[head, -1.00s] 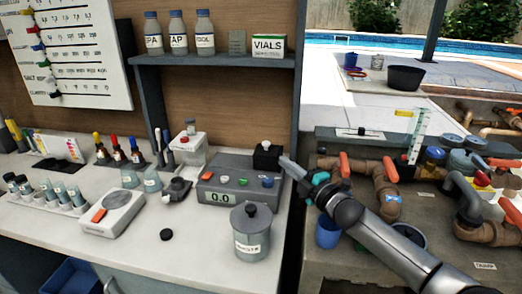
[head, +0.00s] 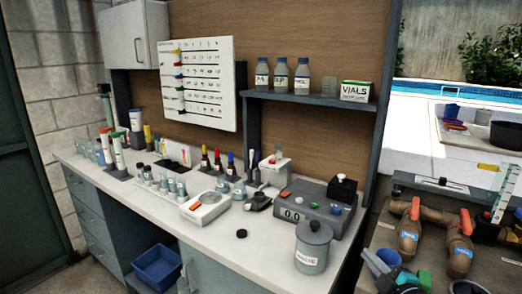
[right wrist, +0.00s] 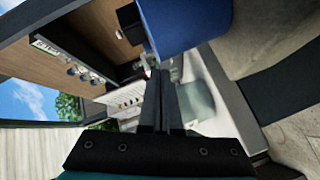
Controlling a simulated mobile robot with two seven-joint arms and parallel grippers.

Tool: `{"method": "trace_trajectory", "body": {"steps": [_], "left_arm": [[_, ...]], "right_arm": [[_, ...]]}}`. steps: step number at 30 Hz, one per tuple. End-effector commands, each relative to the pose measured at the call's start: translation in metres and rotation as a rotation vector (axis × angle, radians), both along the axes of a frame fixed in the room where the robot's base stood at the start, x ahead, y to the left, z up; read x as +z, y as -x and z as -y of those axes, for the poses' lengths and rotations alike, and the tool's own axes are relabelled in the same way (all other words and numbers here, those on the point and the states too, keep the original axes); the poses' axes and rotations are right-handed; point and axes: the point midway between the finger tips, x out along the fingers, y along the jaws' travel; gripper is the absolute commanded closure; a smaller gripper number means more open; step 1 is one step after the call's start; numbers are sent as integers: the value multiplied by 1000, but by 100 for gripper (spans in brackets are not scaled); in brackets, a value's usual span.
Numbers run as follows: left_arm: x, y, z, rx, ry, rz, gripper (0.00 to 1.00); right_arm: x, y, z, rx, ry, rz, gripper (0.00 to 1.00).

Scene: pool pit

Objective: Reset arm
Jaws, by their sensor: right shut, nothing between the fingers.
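My right gripper (head: 385,281) is at the bottom right of the head view, low beside the bench end, near a blue cup (head: 381,261). In the right wrist view its two dark fingers (right wrist: 160,78) lie together with nothing between them. A large blue round object (right wrist: 187,25), seemingly that cup, is close to the fingertips there; I cannot tell whether they touch. My left gripper is not in view.
The bench (head: 215,238) holds a grey meter (head: 303,212), a lidded grey canister (head: 313,246), a scale (head: 205,207) and several bottles and vials. Pipes with orange valve handles (head: 466,222) stand right of my right gripper. A blue bin (head: 158,266) is below the bench.

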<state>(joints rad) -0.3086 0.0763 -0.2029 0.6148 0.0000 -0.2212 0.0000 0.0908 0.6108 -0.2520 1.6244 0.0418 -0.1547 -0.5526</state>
Motion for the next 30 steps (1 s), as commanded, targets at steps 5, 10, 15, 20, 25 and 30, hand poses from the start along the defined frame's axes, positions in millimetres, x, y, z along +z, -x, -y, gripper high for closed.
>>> {"method": "trace_trajectory", "body": {"steps": [5,10,15,20,25,30], "left_arm": [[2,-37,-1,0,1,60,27],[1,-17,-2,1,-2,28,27],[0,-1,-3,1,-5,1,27],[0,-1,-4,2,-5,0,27],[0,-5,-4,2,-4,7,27],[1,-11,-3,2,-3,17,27]], "right_arm": [[-46,45,-35,-86,-164,-217,100],[-83,109,-64,-224,-339,-464,100],[-104,183,-83,-392,-492,-700,100],[-110,238,-91,-529,-584,-859,100],[-109,283,-96,-645,-649,-980,100],[-104,323,-100,-751,-700,-1081,100]]}}
